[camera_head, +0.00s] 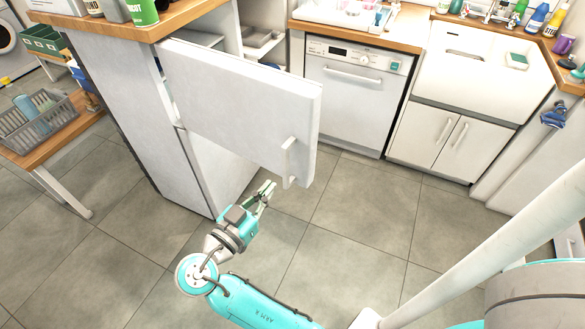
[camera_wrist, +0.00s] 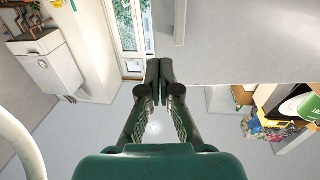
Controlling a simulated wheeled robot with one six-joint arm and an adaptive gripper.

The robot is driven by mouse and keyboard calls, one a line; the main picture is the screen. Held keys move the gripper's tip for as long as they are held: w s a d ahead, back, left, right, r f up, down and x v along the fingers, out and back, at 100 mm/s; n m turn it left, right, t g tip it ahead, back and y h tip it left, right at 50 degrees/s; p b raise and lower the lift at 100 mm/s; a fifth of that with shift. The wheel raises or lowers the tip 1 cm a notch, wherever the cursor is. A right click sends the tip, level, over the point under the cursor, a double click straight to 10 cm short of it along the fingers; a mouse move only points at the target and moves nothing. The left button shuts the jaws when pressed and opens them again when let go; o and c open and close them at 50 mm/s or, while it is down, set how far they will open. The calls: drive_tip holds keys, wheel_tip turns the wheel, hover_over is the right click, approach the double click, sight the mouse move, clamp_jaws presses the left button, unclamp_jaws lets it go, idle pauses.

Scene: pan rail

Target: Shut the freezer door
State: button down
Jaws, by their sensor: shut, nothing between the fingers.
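The freezer door (camera_head: 240,95) is the white upper door of a tall white cabinet (camera_head: 120,90). It stands wide open, swung out to the right, with its outer face toward me. Its upright handle (camera_head: 289,160) is near the free edge at the lower right. My gripper (camera_head: 268,188) is shut and empty, just below the door's lower edge and left of the handle in the head view. In the wrist view, the closed fingertips (camera_wrist: 159,80) lie by the edge of the white door panel (camera_wrist: 250,45). I cannot tell whether they touch it.
The lower door (camera_head: 190,175) is shut. A dishwasher (camera_head: 355,95) and sink cabinet (camera_head: 450,130) stand behind at the right. Tiled floor (camera_head: 335,215) is clear in front.

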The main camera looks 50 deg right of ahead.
sight(304, 147)
drive_tip(key=x, duration=1.4)
